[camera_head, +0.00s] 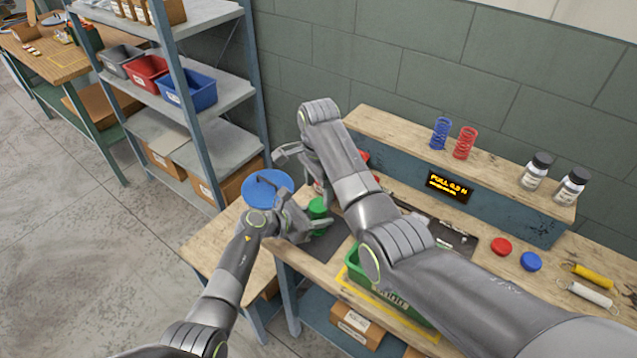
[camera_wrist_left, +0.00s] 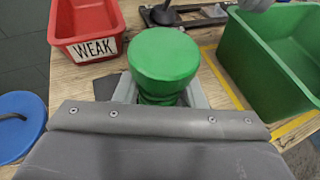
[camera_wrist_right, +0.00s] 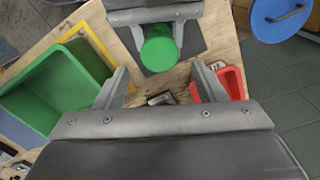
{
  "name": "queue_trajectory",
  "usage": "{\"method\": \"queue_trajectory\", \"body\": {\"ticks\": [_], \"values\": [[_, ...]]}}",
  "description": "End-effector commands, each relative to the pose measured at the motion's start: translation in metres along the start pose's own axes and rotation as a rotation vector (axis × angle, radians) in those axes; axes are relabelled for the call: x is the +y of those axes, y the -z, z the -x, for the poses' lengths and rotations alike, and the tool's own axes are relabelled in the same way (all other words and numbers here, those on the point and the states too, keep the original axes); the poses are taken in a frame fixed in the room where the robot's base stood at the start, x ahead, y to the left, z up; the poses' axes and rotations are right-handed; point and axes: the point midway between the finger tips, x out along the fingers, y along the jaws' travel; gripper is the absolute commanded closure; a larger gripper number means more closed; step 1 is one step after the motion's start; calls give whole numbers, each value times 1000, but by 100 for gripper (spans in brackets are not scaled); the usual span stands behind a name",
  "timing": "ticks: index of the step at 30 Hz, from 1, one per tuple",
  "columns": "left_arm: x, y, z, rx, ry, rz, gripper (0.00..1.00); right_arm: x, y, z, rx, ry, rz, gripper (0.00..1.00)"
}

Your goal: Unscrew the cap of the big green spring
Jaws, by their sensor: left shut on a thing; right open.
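The big green spring shows its flat green cap (camera_wrist_left: 165,52) on top, with green coils (camera_wrist_left: 158,97) below. My left gripper (camera_head: 302,220) is shut on the green spring below the cap, one finger on each side. In the head view the green spring (camera_head: 318,209) is partly covered by my grippers and arm. My right gripper (camera_wrist_right: 158,82) is open and empty. In its wrist view the green cap (camera_wrist_right: 158,48) lies just beyond the fingertips, apart from them.
A red bin marked WEAK (camera_wrist_left: 85,28) and a green bin (camera_wrist_left: 275,60) flank the spring. A blue disc (camera_head: 268,187) is at the left. The raised shelf (camera_head: 400,132) carries a blue spring (camera_head: 440,135), a red spring (camera_head: 465,143) and jars (camera_head: 537,170). A display (camera_head: 450,187) reads PULL.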

Motion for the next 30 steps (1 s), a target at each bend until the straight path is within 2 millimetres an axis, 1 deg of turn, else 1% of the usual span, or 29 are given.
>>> {"method": "queue_trajectory", "body": {"ticks": [1,3,9,12,15,22,23,30], "values": [[0,0,0,0,0,0,100,1,0,-10,-1,-4,0,36],[0,0,0,0,0,0,100,1,0,-21,-1,-4,1,36],[0,0,0,0,0,0,100,0,0,-47,0,-3,2,36],[0,0,0,0,0,0,100,0,0,-55,0,-2,2,36],[0,0,0,0,0,0,100,0,0,-58,0,0,2,36],[0,0,0,0,0,0,100,0,0,-59,0,0,3,36],[0,0,0,0,0,0,100,0,0,-59,0,0,3,38],[0,0,0,0,0,0,100,0,0,-59,0,0,3,69]]}}
